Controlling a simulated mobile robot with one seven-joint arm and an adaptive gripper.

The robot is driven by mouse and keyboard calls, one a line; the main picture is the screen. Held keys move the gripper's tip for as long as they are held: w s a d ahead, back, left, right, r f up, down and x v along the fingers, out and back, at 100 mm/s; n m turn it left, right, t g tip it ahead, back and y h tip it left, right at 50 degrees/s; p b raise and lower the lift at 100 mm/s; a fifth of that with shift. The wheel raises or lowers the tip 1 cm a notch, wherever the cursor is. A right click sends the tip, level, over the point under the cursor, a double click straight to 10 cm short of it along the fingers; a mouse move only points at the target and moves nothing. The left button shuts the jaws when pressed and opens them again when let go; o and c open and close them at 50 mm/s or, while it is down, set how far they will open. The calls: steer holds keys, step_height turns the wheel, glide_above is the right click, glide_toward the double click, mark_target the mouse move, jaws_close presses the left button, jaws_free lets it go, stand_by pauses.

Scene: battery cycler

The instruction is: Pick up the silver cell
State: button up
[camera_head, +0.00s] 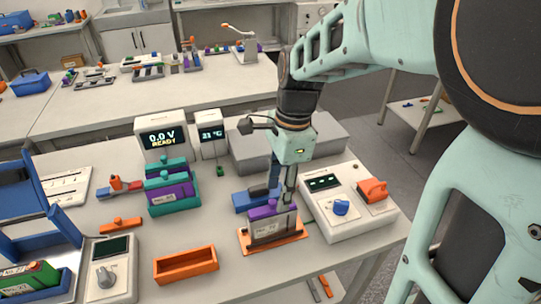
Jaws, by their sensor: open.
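A silver-grey cell (272,230) with a printed label and a purple top stands in an orange holder (247,249) near the front right of the bench. My gripper (282,197) points down from above, its fingers open at the cell's upper right end. One finger overlaps the cell in the picture. Whether the fingers touch the cell cannot be told. The cell's far side is hidden.
A grey device with a blue knob (341,208) and orange part stands close right. A blue block (244,202) lies behind the cell. Left are an empty orange tray (186,267), a teal-and-purple holder (174,198) and displays (163,138).

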mark_target(272, 221)
steer(key=f, duration=0.3)
steer(key=a+f, duration=0.1)
steer(key=f, duration=0.6)
steer(key=shift+s+a+f, duration=0.2)
steer(key=shift+s+f, duration=0.1)
steer(key=shift+s, duration=0.1)
jaws_close()
